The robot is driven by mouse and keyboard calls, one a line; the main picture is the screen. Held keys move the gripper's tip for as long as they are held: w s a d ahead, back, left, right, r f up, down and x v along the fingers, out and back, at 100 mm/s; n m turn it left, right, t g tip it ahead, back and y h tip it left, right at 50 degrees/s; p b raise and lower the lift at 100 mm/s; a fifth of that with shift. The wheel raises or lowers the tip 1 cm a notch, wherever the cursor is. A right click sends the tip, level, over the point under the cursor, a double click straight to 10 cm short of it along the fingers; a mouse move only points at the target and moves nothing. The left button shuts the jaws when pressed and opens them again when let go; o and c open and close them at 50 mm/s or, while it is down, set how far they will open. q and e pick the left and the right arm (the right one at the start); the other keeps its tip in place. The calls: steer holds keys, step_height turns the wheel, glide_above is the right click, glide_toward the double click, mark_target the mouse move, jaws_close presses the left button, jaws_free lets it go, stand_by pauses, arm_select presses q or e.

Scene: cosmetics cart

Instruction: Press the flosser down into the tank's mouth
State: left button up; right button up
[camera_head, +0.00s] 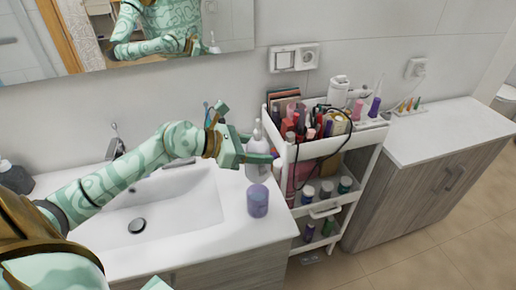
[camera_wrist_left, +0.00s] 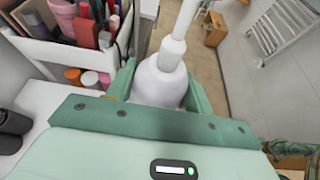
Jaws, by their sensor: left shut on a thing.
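My left gripper (camera_head: 258,158) reaches over the counter to the right of the sink and is shut on the white flosser (camera_head: 257,136). In the left wrist view the flosser (camera_wrist_left: 160,82) stands between the two green fingers, with its wide body low and its slim neck up. In the head view it looks about upright. The tank's mouth is hidden. My right gripper is not in view.
A white cart (camera_head: 322,209) full of cosmetics stands close on the right. The sink basin (camera_head: 165,212) is on the left, with a tap (camera_head: 116,145) behind.

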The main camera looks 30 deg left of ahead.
mark_target(257, 173)
arm_select(q)
steer(key=shift+r, duration=0.1)
steer(key=shift+f+b, duration=0.35)
steer(key=shift+f, duration=0.25)
steer(key=shift+f+b, duration=1.7)
steer(key=shift+f, duration=0.75)
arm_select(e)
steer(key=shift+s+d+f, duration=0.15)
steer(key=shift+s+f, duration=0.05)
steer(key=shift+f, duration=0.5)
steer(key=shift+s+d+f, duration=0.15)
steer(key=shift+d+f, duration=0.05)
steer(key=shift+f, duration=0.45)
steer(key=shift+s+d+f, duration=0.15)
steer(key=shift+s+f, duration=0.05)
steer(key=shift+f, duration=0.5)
arm_select(q)
steer(key=shift+r+p, duration=0.1)
steer(key=shift+p, duration=0.3)
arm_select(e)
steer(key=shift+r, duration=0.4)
arm_select(q)
steer(key=shift+f+b, duration=0.9)
steer(key=shift+f, duration=0.4)
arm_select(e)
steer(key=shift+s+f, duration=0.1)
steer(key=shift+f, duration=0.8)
arm_select(q)
steer(key=o, duration=1.2)
